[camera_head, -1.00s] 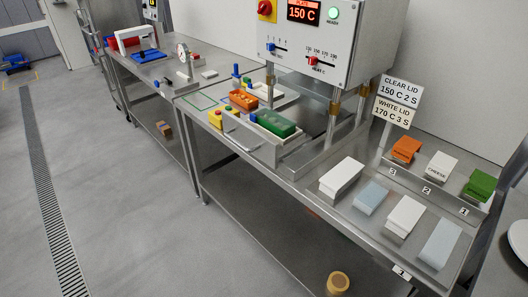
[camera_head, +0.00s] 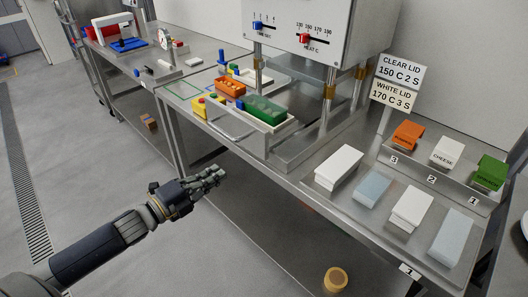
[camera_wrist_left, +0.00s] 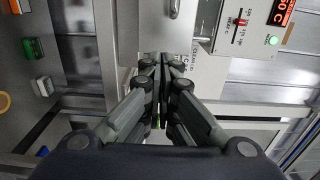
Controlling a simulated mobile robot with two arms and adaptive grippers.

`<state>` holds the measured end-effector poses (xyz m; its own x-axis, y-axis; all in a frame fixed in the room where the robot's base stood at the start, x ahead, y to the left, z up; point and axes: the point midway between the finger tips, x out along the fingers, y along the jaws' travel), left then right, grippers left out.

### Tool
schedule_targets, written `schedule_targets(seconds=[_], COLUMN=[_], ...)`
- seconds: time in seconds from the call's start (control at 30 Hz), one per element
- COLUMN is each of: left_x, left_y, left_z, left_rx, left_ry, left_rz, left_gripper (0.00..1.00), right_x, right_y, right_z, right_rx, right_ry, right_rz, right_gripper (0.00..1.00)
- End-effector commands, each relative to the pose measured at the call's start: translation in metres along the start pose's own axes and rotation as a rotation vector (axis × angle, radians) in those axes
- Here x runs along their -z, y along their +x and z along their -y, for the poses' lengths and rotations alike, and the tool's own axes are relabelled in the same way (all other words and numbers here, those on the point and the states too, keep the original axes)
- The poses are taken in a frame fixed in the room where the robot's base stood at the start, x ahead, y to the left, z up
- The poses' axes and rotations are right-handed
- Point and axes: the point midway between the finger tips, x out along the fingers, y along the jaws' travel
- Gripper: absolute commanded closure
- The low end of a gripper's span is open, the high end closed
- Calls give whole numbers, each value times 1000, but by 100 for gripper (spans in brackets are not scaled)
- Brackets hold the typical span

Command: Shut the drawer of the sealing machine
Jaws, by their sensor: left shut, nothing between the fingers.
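The sealing machine's control box (camera_head: 318,30) stands over the bench on brass-collared posts. Its metal drawer (camera_head: 252,142) sticks out toward the front-left, with a bar handle (camera_head: 228,130) on its front face. My right gripper is not in view.
White and pale blue blocks (camera_head: 339,166) lie on the bench at right, beside a stepped rack with orange, white and green packs (camera_head: 446,152). A sign (camera_head: 399,72) stands behind them. The floor left of the bench is open.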

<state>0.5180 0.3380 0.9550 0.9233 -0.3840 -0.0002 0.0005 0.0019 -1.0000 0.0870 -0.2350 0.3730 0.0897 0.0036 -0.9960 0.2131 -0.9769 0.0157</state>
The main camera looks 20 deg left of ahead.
Motion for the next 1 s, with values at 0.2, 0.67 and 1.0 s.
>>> schedule_targets(seconds=[0.2,0.67,1.0], left_x=[0,-1,-1], left_y=[16,72,115], left_z=[2,2,2], left_rx=[4,2,2], left_ry=[1,0,-3], left_rz=[0,3,2], left_gripper=[100,100,100], right_x=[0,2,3], right_y=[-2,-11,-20], right_z=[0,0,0], right_rx=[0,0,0], right_ry=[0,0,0], right_rz=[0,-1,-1], right_gripper=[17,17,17])
